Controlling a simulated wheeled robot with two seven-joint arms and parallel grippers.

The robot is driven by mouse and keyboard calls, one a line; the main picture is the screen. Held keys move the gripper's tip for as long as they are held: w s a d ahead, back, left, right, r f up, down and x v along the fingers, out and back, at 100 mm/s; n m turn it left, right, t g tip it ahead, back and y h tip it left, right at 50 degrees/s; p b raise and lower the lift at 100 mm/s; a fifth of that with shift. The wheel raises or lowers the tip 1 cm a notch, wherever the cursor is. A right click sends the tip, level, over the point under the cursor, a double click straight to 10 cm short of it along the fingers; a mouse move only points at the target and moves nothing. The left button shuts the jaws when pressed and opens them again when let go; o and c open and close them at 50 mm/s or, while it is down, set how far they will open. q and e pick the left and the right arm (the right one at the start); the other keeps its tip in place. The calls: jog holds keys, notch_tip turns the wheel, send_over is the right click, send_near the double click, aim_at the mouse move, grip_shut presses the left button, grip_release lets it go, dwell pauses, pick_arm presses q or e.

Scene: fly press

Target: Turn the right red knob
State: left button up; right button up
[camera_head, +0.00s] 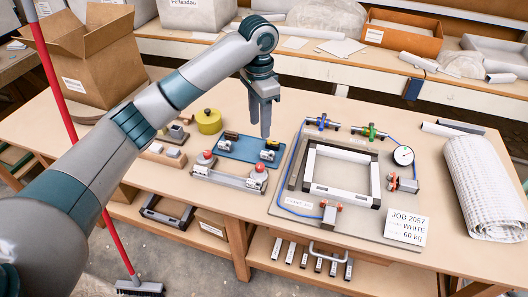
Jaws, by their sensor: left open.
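The right red knob (260,168) sits at the right end of a pale metal bar fixture (230,179) on the wooden table. A second red knob (208,154) sits at the bar's left end. My left gripper (261,122) points down, open and empty, and appears above the blue mat behind the right knob. It is apart from the knob. Its exact height is hard to tell. My right gripper is not in view.
The blue mat (236,144) holds small metal and yellow parts. A yellow round container (208,121) stands behind left. On the right are a framed fixture (341,173) with blue tubing, a gauge (403,155), a job card (406,226) and a white roll (484,186).

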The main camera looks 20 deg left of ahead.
pick_arm(q)
jog(key=p, duration=0.1)
send_over(260, 165)
notch_tip(260, 165, down, 5)
notch_tip(260, 165, down, 11)
jog(key=shift+s+r+p, duration=0.1)
jog(key=shift+r+p, duration=0.1)
jog(key=shift+p, duration=0.8)
jog(key=shift+f, duration=0.6)
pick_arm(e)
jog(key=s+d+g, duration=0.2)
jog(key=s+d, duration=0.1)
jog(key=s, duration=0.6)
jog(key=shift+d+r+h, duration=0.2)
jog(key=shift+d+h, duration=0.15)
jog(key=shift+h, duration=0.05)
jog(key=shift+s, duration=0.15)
